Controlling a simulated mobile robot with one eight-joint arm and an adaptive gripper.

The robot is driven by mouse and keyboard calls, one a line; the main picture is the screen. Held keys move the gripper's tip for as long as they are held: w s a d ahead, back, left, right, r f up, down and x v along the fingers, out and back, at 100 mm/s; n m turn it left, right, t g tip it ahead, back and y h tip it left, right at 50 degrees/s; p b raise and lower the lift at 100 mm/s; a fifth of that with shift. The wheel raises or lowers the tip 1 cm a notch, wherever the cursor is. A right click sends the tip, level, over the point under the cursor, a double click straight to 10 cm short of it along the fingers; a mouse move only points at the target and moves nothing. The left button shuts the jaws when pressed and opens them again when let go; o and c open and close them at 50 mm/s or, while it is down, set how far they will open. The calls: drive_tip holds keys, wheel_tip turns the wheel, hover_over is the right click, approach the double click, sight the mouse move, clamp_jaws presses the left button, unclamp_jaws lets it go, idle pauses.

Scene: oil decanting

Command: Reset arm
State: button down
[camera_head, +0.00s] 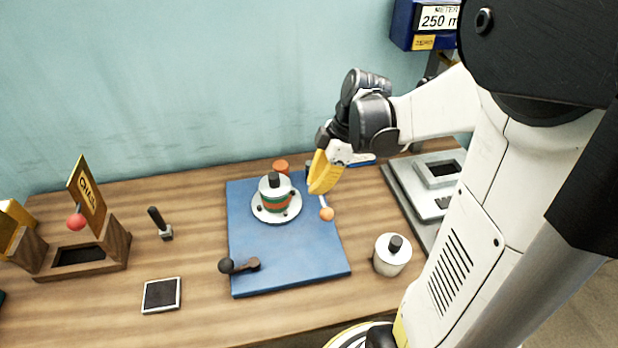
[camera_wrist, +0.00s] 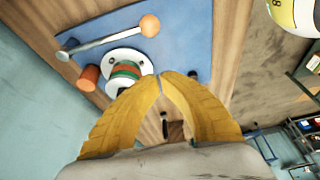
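My gripper (camera_head: 318,188) has yellow fingers and hangs over the back right part of the blue board. In the wrist view its fingertips (camera_wrist: 159,76) meet, with nothing seen between them. A white round base with a green-and-orange banded canister (camera_head: 275,196) stands on the board, left of the gripper; the canister also shows in the wrist view (camera_wrist: 125,72), beyond the fingertips. A rod with an orange ball (camera_head: 326,214) is just below the gripper in the head view. In the wrist view the rod (camera_wrist: 105,40) is apart from the fingers.
The blue board (camera_head: 290,262) carries a black-knobbed crank (camera_head: 228,266) at its front. A white pot (camera_head: 391,258) stands right of it, near a grey device (camera_head: 430,178). A blue meter box (camera_head: 408,25) is at upper right. A wooden holder (camera_head: 115,245) and square pad (camera_head: 161,295) are left.

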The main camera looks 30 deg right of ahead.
drive_tip(key=shift+a, duration=0.1)
drive_tip(key=s+a+r+m+t+h+b, duration=0.3)
drive_tip(key=s+a+m, duration=0.4)
drive_tip(key=m, duration=0.6)
drive_tip(key=a+t+b, duration=0.1)
drive_tip(key=a+t, duration=0.1)
drive_tip(key=shift+a+r+t+h+b, duration=0.3)
drive_tip(key=shift+r+b, duration=0.05)
drive_tip(key=shift+b, duration=0.05)
